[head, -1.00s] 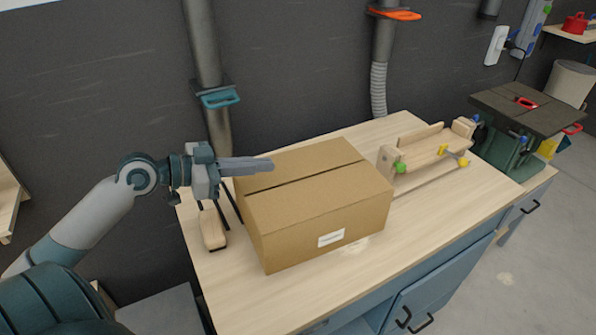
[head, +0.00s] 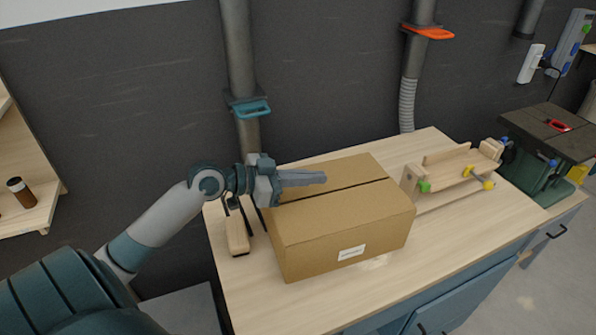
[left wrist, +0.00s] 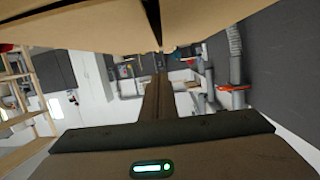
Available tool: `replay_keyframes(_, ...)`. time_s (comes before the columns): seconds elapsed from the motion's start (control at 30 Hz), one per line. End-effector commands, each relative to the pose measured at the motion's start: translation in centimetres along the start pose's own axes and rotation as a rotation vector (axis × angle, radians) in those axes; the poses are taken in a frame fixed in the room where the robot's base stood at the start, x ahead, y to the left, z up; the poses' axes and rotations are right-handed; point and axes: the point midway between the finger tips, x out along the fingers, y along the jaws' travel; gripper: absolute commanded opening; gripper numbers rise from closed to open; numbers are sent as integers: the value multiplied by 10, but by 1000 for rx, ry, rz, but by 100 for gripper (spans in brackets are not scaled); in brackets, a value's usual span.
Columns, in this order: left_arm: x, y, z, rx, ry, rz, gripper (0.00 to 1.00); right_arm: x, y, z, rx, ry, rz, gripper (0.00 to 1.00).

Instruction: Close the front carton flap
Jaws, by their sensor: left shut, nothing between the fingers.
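The cardboard carton (head: 345,232) stands on the workbench with a white label on its front side. Its top flaps lie flat, the front flap (head: 350,208) and the back flap (head: 335,175), with a narrow dark gap between them. My left gripper (head: 322,177) is shut and empty, its fingers pointing right over the left part of the carton top. I cannot tell whether it touches the cardboard. In the left wrist view the carton (left wrist: 90,25) fills the top edge, its gap showing, and the shut fingers (left wrist: 158,85) reach away below it. My right gripper is not in view.
The wooden workbench (head: 285,310) has bare room in front of and right of the carton. A wooden jig with green and yellow knobs (head: 450,170) stands to the right. A wooden-handled tool (head: 236,232) lies left of the carton. A dust pipe (head: 238,50) rises behind.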

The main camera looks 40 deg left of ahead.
Motion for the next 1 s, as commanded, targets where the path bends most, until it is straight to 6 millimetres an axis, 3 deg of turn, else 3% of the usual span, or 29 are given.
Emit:
replay_keyframes(0.23,36,0,-5,-2,3,1,0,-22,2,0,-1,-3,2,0)
replay_keyframes(0.4,39,0,20,-4,-2,0,0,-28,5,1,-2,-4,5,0)
replay_keyframes(0.6,42,0,35,-2,-1,0,0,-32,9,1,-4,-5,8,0)
replay_keyframes(1.0,43,0,39,1,-1,0,0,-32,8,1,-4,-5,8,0)
